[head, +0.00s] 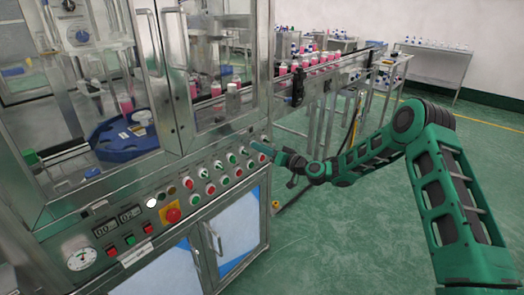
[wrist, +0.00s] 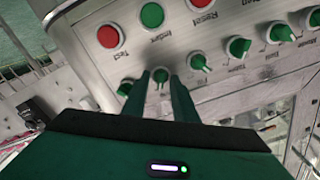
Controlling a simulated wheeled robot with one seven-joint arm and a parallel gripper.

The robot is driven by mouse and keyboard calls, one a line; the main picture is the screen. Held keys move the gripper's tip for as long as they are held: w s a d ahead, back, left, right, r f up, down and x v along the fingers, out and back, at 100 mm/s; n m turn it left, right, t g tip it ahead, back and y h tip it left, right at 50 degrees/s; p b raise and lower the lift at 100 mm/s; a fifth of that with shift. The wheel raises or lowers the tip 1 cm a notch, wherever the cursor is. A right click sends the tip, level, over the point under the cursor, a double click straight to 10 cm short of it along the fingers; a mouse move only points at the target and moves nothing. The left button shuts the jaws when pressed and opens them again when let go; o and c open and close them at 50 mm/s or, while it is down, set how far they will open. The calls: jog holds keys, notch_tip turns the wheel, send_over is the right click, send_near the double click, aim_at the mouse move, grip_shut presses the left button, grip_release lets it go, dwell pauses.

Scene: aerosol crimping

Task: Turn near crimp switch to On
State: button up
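The machine's control panel (head: 215,185) has rows of round buttons and green-handled rotary switches. In the wrist view, one green switch knob (wrist: 160,76) on a pale round base shows between the tips of my gripper (wrist: 158,80). The two fingers are apart, one on each side of this knob; whether they touch it I cannot tell. The knob's label is hidden or too small to read, so I cannot confirm it as the near crimp switch. In the head view, my gripper (head: 262,148) is at the panel's right end.
Red (wrist: 108,37) and green (wrist: 152,15) buttons sit close beside the fingers, and more green switches (wrist: 238,46) line up to the right. A red emergency button (head: 172,215) is on the panel's left part. Bottles (head: 310,62) stand on a conveyor behind. Floor to the right is clear.

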jog(key=v, duration=1)
jog(key=shift+s+d, duration=0.25)
jog(key=shift+d, duration=0.05)
